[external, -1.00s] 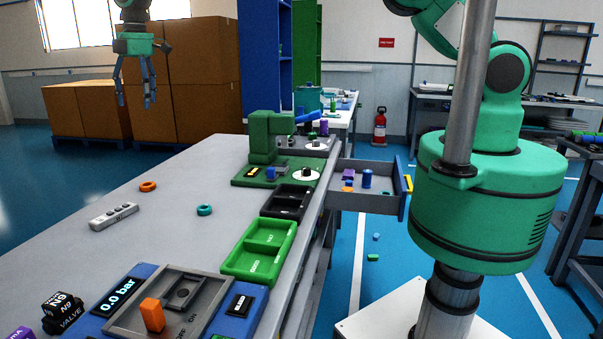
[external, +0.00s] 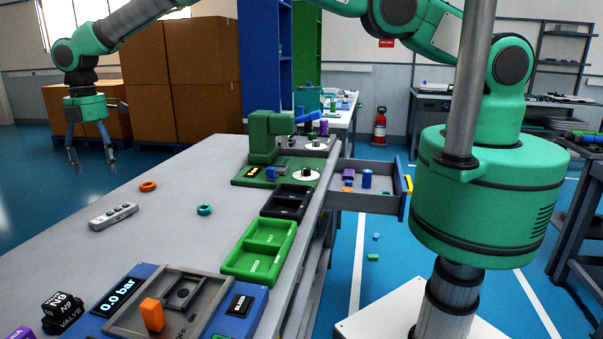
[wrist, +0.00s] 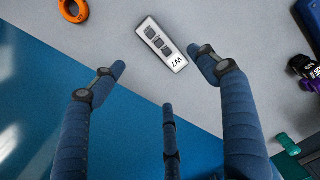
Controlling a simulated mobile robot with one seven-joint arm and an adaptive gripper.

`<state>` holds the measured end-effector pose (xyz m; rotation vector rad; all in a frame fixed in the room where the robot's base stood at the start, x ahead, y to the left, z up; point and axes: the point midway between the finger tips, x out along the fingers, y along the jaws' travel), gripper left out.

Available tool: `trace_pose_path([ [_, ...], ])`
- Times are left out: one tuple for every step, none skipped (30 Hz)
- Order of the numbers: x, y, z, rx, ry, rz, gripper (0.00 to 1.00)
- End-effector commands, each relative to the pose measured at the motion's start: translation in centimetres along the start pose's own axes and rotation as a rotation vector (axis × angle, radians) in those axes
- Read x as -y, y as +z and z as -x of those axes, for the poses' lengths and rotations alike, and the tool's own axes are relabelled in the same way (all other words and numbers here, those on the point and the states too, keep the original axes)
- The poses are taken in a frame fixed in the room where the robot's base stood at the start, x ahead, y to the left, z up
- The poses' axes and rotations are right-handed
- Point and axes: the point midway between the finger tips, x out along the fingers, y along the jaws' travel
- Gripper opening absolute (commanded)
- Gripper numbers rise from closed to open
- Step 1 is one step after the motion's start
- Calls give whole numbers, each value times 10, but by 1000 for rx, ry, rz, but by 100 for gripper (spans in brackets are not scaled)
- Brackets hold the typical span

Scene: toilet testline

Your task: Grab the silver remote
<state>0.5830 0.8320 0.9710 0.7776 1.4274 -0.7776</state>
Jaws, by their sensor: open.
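The silver remote (external: 114,215) lies flat on the grey table, left of the middle, in the external view. In the wrist view the remote (wrist: 162,45) shows dark buttons and a "W7" label, and it lies beyond the fingertips, nearer the right finger. My gripper (external: 92,169) hangs above and to the left of the remote, fingers pointing down, over or past the table's left edge. In the wrist view my gripper (wrist: 163,68) has its blue fingers spread wide with nothing between them. The gripper and remote are apart.
An orange ring (external: 148,186) and a teal ring (external: 204,210) lie on the table near the remote. Black valve blocks (external: 62,308) and a blue pressure panel (external: 128,288) stand at the front. The table around the remote is clear.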

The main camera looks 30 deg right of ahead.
Motion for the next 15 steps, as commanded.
trace_pose_path([
  [0,0,0,0,0,0,74],
  [0,0,0,0,0,0,74],
  [0,0,-1,0,0,0,74],
  [0,0,-1,0,0,0,74],
  [0,0,-2,0,-1,0,74],
  [0,0,-4,0,-1,-1,74],
  [0,0,-6,0,-1,-1,74],
  [0,0,-8,0,-1,-1,74],
  [0,0,-12,1,-1,-1,74],
  [0,0,-15,1,-2,-1,74],
  [0,0,-19,1,-2,-1,74],
  [1,1,-24,1,-2,-1,74],
  [1,1,-28,1,-2,-1,74],
  [1,1,-32,1,-2,-1,74],
  [1,1,-39,1,-3,-1,74],
])
